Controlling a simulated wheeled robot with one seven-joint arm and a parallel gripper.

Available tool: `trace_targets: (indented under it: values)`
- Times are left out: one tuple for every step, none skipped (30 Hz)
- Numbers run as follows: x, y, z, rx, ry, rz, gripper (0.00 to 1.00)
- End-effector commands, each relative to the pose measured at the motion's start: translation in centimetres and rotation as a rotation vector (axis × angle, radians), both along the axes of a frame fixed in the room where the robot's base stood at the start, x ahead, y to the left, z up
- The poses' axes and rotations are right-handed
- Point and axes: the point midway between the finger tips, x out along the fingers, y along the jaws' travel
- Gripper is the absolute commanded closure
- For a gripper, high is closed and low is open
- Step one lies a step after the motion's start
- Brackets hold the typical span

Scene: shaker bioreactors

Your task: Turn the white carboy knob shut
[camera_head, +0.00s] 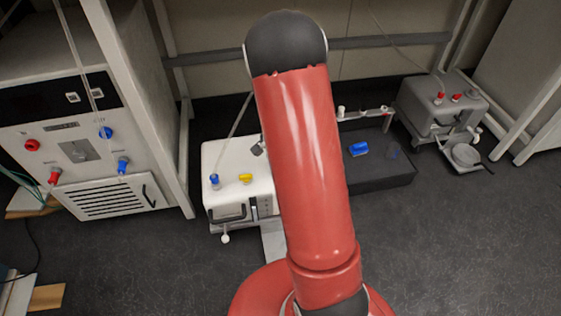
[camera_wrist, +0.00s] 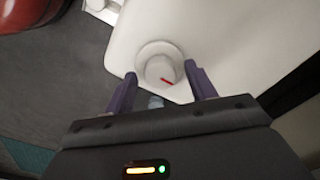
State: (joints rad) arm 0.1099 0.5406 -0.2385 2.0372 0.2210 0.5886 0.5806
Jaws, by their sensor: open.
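The white carboy (camera_head: 222,158) stands on the floor left of my red arm in the head view, with a small white knob (camera_head: 225,238) low at its front. In the wrist view a round white knob (camera_wrist: 158,68) with a red mark sits on a white surface (camera_wrist: 215,35). My gripper (camera_wrist: 161,72) is open, with one purple finger on each side of this knob. The right finger is very close to the knob; I cannot tell whether it touches. My gripper is hidden behind my arm in the head view.
Blue (camera_head: 214,179) and yellow (camera_head: 246,178) fittings stand on the carboy's top. A dark tray (camera_head: 385,172) and a grey container (camera_head: 425,98) lie to the right. A white cabinet (camera_head: 150,105) stands at the left. The floor in front right is clear.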

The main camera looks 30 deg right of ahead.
Motion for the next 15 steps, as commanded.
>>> trace_targets:
  values:
    - [0.0, 0.0, 0.1, 0.000, -0.001, 0.000, 0.44]
    - [0.0, 0.0, 0.2, 0.000, -0.001, 0.000, 0.44]
    - [0.1, 0.0, 0.5, 0.000, -0.001, 0.001, 0.44]
    - [0.1, 0.0, 0.8, -0.001, -0.003, 0.001, 0.44]
    - [0.1, 0.0, 1.2, 0.000, -0.002, 0.001, 0.44]
    - [0.1, 0.0, 1.9, 0.000, -0.004, 0.001, 0.44]
    - [0.1, 0.0, 2.4, -0.001, -0.005, 0.001, 0.44]
    - [0.1, 0.0, 3.0, 0.000, -0.004, 0.001, 0.44]
    - [0.1, 0.0, 3.7, 0.000, -0.004, 0.000, 0.44]
    - [0.1, 0.0, 4.3, -0.001, -0.005, 0.000, 0.44]
    - [0.1, 0.0, 4.8, 0.000, -0.004, 0.001, 0.44]
    - [0.1, 0.0, 5.4, -0.001, -0.004, 0.001, 0.44]
    - [0.1, 0.0, 5.9, -0.001, -0.004, 0.001, 0.44]
    - [0.1, 0.0, 6.3, 0.000, -0.004, 0.001, 0.44]
    - [0.1, 0.0, 6.7, -0.001, -0.003, 0.001, 0.44]
